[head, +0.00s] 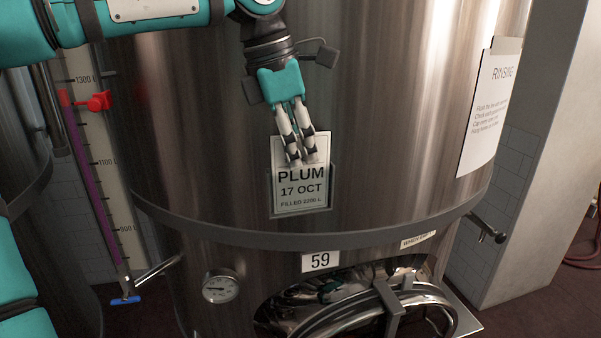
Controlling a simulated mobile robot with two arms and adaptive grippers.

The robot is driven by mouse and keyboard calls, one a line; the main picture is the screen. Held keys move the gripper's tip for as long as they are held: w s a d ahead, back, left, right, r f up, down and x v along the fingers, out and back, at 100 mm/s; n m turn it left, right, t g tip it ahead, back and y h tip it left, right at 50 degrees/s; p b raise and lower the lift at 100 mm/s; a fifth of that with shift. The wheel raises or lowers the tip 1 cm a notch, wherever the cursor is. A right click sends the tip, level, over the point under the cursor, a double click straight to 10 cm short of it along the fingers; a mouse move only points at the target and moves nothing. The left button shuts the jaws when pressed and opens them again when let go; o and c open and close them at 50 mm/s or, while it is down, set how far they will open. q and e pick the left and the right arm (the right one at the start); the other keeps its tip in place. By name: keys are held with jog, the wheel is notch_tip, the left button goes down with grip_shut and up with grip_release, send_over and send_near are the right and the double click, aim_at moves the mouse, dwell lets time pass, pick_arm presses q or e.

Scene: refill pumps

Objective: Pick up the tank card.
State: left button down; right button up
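The tank card (301,190) is a pale upright card with dark print reading "PLUM, 17 OCT, FILLED 2200 L". It sits in a thin frame or holder on the front of the steel tank (400,120). My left gripper (302,157) comes down from above, and its two fingertips lie over the card's upper part, just above the word PLUM. A narrow gap shows between the fingers. I cannot tell whether they touch or pinch the card. The fingers hide part of the card's top. My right gripper is not in view.
A "RINSING" sheet (488,110) is on the tank's right side. A level gauge with a red clamp (98,101) stands at left.

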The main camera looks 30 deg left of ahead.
pick_arm(q)
notch_tip(320, 180, up, 9)
jog(key=shift+f+b, duration=0.2)
jog(key=shift+b, duration=0.55)
jog(key=shift+r, duration=0.7)
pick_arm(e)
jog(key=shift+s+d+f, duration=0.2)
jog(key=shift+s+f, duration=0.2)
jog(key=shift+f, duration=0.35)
pick_arm(q)
jog(key=shift+p, duration=0.4)
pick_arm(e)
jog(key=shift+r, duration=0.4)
